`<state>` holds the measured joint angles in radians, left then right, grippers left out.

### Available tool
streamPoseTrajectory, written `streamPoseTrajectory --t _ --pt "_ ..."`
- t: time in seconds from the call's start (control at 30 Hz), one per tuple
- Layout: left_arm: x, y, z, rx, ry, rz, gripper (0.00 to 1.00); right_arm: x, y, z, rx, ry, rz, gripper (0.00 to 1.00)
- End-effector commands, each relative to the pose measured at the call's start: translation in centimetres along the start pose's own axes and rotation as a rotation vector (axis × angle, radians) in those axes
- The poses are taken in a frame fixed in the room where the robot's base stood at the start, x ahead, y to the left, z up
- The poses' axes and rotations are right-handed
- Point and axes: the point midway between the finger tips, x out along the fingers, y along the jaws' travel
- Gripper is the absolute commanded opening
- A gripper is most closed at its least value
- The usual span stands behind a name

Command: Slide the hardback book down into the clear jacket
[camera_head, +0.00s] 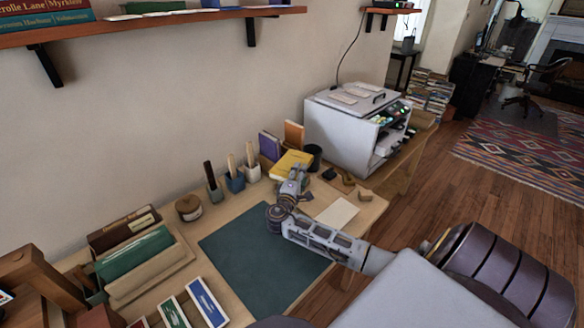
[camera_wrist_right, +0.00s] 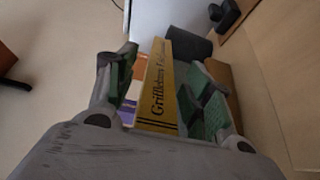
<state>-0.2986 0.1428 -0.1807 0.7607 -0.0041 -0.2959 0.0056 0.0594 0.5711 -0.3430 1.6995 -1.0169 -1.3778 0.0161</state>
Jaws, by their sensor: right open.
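A yellow hardback book (camera_head: 291,164) lies at the back of the table, beside a purple book and an orange book. In the right wrist view its lettered spine (camera_wrist_right: 159,88) shows between the green finger pads. My right gripper (camera_head: 299,180) is over the near side of the yellow book; its fingers (camera_wrist_right: 162,96) are open on either side of the spine, and I cannot tell whether they touch it. I cannot make out a clear jacket for certain; a pale flat rectangle (camera_head: 337,213) lies right of the mat. My left gripper is not in view.
A dark green mat (camera_head: 255,262) lies bare mid-table. A black cup (camera_head: 314,156) stands just right of the yellow book, with a white box-shaped machine (camera_head: 336,128) beyond. Tool holders (camera_head: 235,182), a round jar (camera_head: 189,208) and a file rack (camera_head: 150,275) stand left.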

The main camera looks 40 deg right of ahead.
Motion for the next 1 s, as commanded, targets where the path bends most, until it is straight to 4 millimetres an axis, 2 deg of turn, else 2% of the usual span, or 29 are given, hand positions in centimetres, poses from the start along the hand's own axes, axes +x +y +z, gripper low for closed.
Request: streamPoseTrajectory --t 0.13,0.53,1.0 --pt "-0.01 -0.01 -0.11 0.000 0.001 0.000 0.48 -0.02 -0.01 0.00 0.000 0.000 0.000 0.51" --pt "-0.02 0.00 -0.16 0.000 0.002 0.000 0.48 -0.04 -0.02 0.00 0.000 0.000 0.000 0.00" --pt "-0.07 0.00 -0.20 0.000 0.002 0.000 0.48 -0.02 0.66 -0.03 0.003 0.000 0.002 0.00"
